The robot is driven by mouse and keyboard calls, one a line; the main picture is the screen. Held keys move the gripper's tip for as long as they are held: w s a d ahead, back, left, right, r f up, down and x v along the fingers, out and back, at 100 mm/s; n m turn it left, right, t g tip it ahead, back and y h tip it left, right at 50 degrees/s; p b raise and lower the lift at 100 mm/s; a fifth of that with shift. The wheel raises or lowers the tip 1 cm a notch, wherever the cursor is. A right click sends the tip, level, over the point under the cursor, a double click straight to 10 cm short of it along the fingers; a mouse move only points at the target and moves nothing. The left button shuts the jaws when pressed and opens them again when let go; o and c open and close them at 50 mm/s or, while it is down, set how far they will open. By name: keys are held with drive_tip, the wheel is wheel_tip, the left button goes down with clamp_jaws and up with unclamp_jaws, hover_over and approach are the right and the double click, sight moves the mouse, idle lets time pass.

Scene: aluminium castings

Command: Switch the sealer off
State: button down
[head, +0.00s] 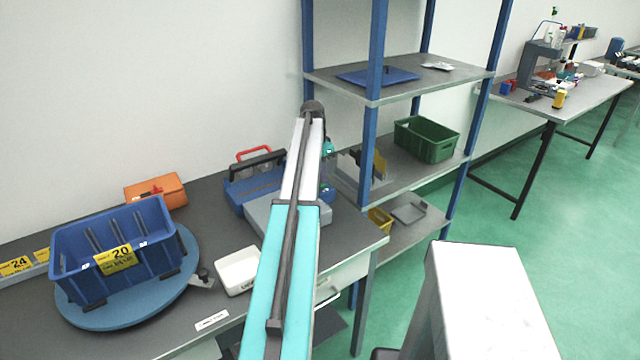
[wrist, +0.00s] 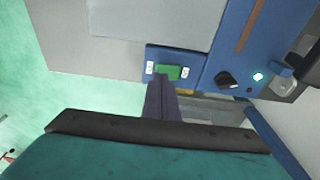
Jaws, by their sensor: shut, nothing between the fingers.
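The sealer (head: 236,196) is a blue machine with a dark bar, on the grey table in the head view, partly hidden behind my arm. In the wrist view its blue body (wrist: 228,62) shows a brown strip, a black knob (wrist: 228,80) and a lit green-white lamp (wrist: 258,77). A green switch (wrist: 168,72) sits on a blue panel between two small white marks. My gripper (wrist: 159,80) is shut and empty. Its fingertips appear just beside the switch's lower edge; I cannot tell whether they touch it. In the head view my arm hides the gripper.
A blue crate (head: 115,250) stands on a round blue turntable (head: 150,312) at left. A white tray (head: 238,272) and an orange case (head: 160,190) are on the table. A blue-post shelf rack (head: 375,60) stands right of the sealer. Green floor is open at right.

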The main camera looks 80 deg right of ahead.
drive_tip(key=shift+f, duration=0.6)
idle(0.7)
drive_tip(key=shift+r, duration=0.15)
wheel_tip(320, 180, up, 7)
drive_tip(key=p, duration=0.3)
idle(0.9)
idle(0.7)
